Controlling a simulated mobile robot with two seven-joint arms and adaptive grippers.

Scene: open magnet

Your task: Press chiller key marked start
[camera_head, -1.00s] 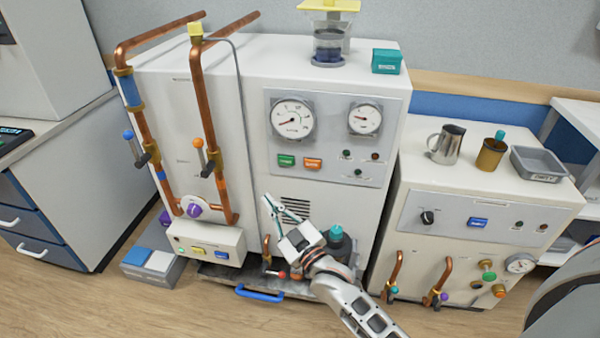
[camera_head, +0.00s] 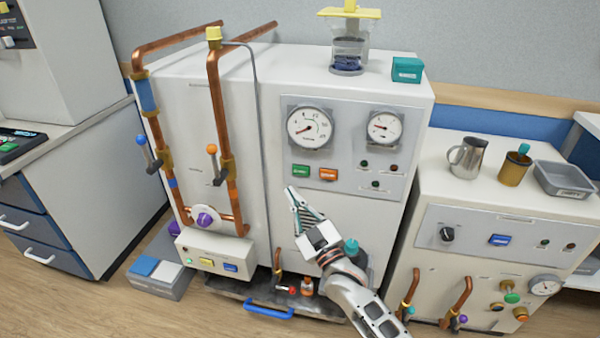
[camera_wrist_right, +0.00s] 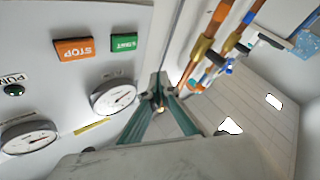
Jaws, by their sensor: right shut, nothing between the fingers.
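The green key (camera_head: 301,171) sits on the light panel of the tall white machine, left of an orange key (camera_head: 328,174). In the right wrist view the green key (camera_wrist_right: 123,42) reads START, in a turned picture, and the orange key (camera_wrist_right: 73,49) reads STOP. My right gripper (camera_head: 291,190) is shut and empty, its fingertips just below and slightly left of the green key in the head view. In the wrist view the fingertips (camera_wrist_right: 160,83) show apart from the key in the picture. My left gripper is out of view.
Two round gauges, a large one (camera_head: 310,127) and a smaller one (camera_head: 384,128), sit above the keys. Copper pipes (camera_head: 220,120) with valve levers run on the machine's left. A low box with keys (camera_head: 213,254) is below them. A shorter white unit (camera_head: 480,200) stands at right.

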